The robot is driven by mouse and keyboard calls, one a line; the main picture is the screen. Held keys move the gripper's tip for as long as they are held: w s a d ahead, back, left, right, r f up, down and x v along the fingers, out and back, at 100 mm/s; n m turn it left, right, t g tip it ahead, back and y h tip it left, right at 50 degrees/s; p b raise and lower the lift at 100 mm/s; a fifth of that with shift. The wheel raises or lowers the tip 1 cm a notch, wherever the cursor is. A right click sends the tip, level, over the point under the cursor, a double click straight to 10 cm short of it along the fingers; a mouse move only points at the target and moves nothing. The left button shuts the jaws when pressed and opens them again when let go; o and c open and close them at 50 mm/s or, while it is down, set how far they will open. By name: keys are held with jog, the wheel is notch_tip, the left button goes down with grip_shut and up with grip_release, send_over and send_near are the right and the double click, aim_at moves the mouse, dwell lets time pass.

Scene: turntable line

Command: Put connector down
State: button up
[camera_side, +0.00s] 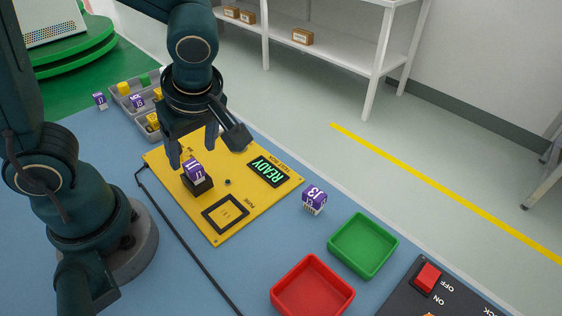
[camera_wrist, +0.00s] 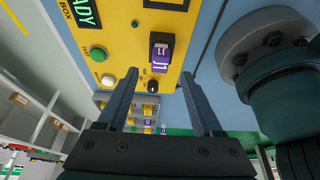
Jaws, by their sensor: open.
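A purple and white connector marked J1 (camera_side: 195,170) sits on a black socket (camera_side: 201,187) on the yellow test board (camera_side: 225,233). My gripper (camera_side: 193,151) is open, with its fingers apart close above the connector in the side view. In the wrist view the connector (camera_wrist: 160,54) shows beyond the open fingertips (camera_wrist: 159,78), with nothing held between them. Whether a finger touches the connector cannot be told. The board's READY display (camera_side: 267,171) is lit green.
A second connector marked J3 (camera_side: 314,200) stands on the blue table right of the board. A green tray (camera_side: 338,249) and a red tray (camera_side: 283,301) lie nearer, beside a switch panel (camera_side: 402,298). Grey parts bins (camera_side: 138,116) stand behind the board. A black cable (camera_side: 190,250) runs along its left.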

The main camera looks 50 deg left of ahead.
aim_at(194, 166)
jog(key=shift+x, duration=2.85)
jog(key=shift+d, duration=0.1)
grip_shut()
